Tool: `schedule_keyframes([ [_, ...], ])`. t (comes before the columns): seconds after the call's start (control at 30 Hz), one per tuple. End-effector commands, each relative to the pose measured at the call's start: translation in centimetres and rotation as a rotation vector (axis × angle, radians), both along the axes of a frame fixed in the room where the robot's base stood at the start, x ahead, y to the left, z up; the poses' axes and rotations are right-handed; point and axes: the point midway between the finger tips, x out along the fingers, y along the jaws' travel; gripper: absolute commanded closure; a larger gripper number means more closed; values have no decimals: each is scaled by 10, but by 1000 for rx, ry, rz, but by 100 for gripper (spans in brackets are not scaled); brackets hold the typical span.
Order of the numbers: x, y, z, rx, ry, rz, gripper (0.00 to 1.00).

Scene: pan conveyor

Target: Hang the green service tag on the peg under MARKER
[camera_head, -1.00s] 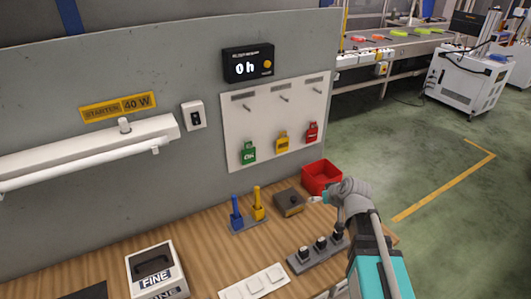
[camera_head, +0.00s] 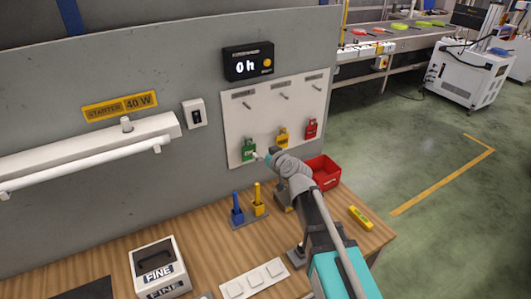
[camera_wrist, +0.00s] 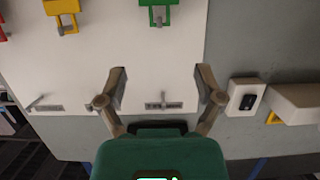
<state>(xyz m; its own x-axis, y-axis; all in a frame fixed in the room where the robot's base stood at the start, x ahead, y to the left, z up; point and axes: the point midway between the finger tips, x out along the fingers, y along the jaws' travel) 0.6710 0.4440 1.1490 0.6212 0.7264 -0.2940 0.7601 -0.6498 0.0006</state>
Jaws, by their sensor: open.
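The green service tag (camera_head: 249,149) hangs at the lower left of the white board, and my gripper (camera_head: 262,156) is just in front and to its right. In the wrist view, the green tag (camera_wrist: 159,12) is at the top edge, partly cut off, beyond my open, empty gripper (camera_wrist: 162,72). The upper row has three pegs: left (camera_head: 246,104), middle (camera_head: 283,97) and right (camera_head: 316,91). Each has a small label above it, too small to read, so I cannot tell which is MARKER. One bare peg (camera_wrist: 163,95) shows between my fingers in the wrist view.
A yellow tag (camera_head: 283,137) and a red tag (camera_head: 311,129) hang right of the green one. Below are a red bin (camera_head: 324,171), blue and yellow upright tools (camera_head: 248,207) and a yellow block (camera_head: 361,217). A wall switch (camera_head: 194,114) is left of the board.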

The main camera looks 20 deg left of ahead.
Motion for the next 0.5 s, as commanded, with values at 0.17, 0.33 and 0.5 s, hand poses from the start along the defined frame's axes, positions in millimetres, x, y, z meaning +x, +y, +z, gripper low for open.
schedule_keyframes([
  [0.17, 1, 1, -1, -1, 1, 0, 14],
  [0.33, 7, 7, -4, -1, 1, 0, 14],
  [0.5, 17, 18, -9, 0, 2, 1, 14],
])
